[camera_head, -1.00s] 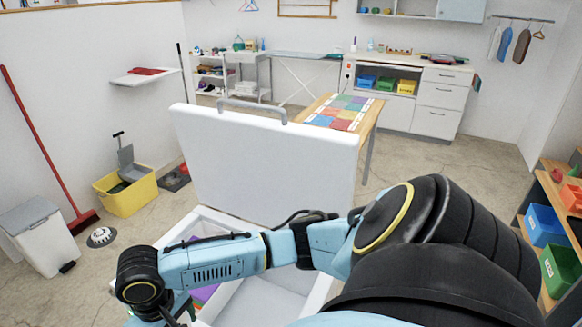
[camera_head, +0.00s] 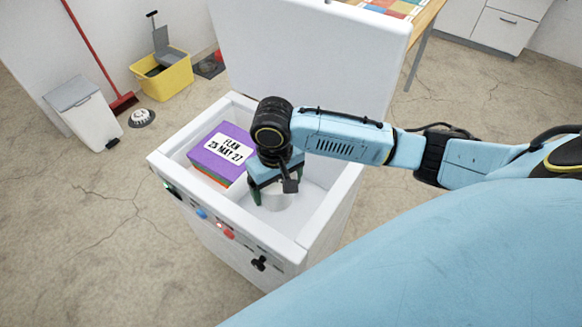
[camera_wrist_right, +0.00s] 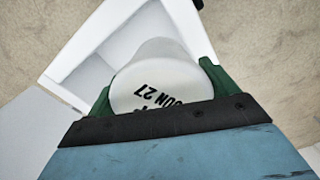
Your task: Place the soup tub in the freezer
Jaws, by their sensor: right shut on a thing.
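The freezer is a white chest (camera_head: 326,213) with its lid (camera_head: 310,55) standing open at the back. My right gripper (camera_head: 273,195) reaches down over the right part of its opening. It is shut on a white round tub (camera_head: 278,202), mostly hidden in the head view by the gripper. In the right wrist view the tub (camera_wrist_right: 150,75) sits between the green fingers, its lid marked "JUN 27", with the freezer's inner walls (camera_wrist_right: 150,22) beyond it. I cannot tell whether the tub touches the freezer floor. My left gripper is out of view.
A purple box (camera_head: 222,150) marked "FLAN 25 MAY 27" lies on other boxes in the left part of the freezer. A white bin (camera_head: 85,108), a yellow bucket (camera_head: 165,82) and a red broom (camera_head: 122,102) stand at the left. Floor in front of the bin is clear.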

